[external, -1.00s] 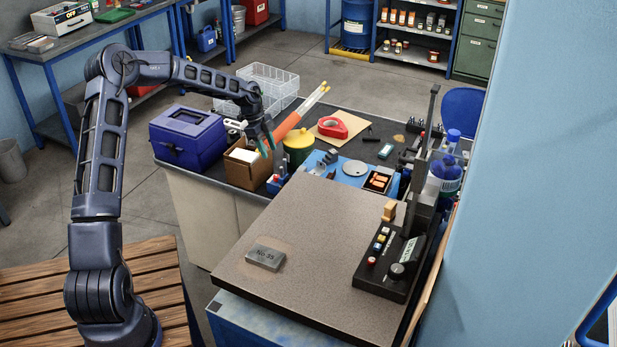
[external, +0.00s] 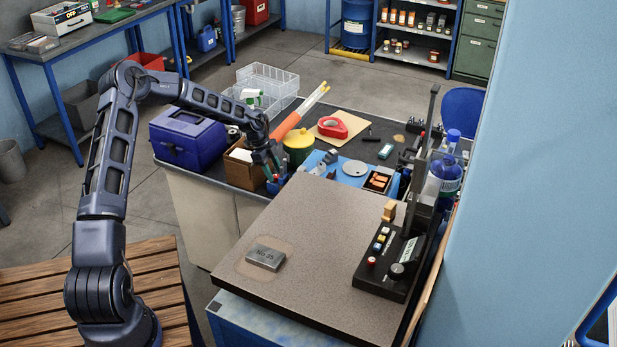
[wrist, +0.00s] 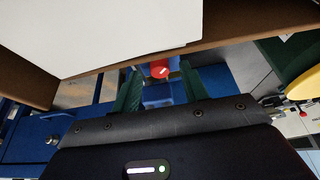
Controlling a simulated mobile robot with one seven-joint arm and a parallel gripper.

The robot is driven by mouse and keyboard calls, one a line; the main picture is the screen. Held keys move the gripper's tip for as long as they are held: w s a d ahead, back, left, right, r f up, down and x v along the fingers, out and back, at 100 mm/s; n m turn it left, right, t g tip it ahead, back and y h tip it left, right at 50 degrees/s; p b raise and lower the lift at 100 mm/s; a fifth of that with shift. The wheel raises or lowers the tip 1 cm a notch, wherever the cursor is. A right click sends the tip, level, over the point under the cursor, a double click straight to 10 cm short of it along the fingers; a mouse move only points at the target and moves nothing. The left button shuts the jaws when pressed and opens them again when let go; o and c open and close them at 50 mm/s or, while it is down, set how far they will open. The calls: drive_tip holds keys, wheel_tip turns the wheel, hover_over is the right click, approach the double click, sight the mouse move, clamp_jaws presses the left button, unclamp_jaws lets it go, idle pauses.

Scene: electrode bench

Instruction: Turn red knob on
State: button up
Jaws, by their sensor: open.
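The red knob (wrist: 159,69) with a white mark shows in the wrist view on top of a small blue block (wrist: 158,94). My gripper (wrist: 160,82) is open, its two dark green fingers on either side of the knob and block, with gaps visible. Whether the fingers reach down to the knob's height I cannot tell. In the external view my gripper (external: 270,166) points down over the small blue block (external: 276,184) near the bench's front edge. The knob is hard to make out there.
A cardboard box (external: 238,166) with white contents stands just left of my gripper; it fills the top of the wrist view. A yellow-lidded green pot (external: 299,148) is close on the right. A blue case (external: 187,138) stands further left. The granite slab (external: 315,235) is mostly clear.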

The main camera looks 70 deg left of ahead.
drive_tip(key=shift+w+d+f, duration=0.1)
drive_tip(key=shift+d+f, duration=0.05)
drive_tip(key=shift+f, duration=0.25)
clamp_jaws()
drive_tip(key=shift+n, duration=0.3)
drive_tip(key=n+y, duration=0.1)
drive_tip(key=n, duration=0.1)
drive_tip(key=n+t+y, duration=0.1)
drive_tip(key=n, duration=0.2)
drive_tip(key=shift+d+r, duration=0.1)
drive_tip(key=shift+d, duration=0.1)
drive_tip(key=n+y, duration=0.1)
drive_tip(key=n, duration=0.4)
drive_tip(key=shift+d+y, duration=0.2)
drive_tip(key=shift+y, duration=0.2)
drive_tip(key=shift+n, duration=0.3)
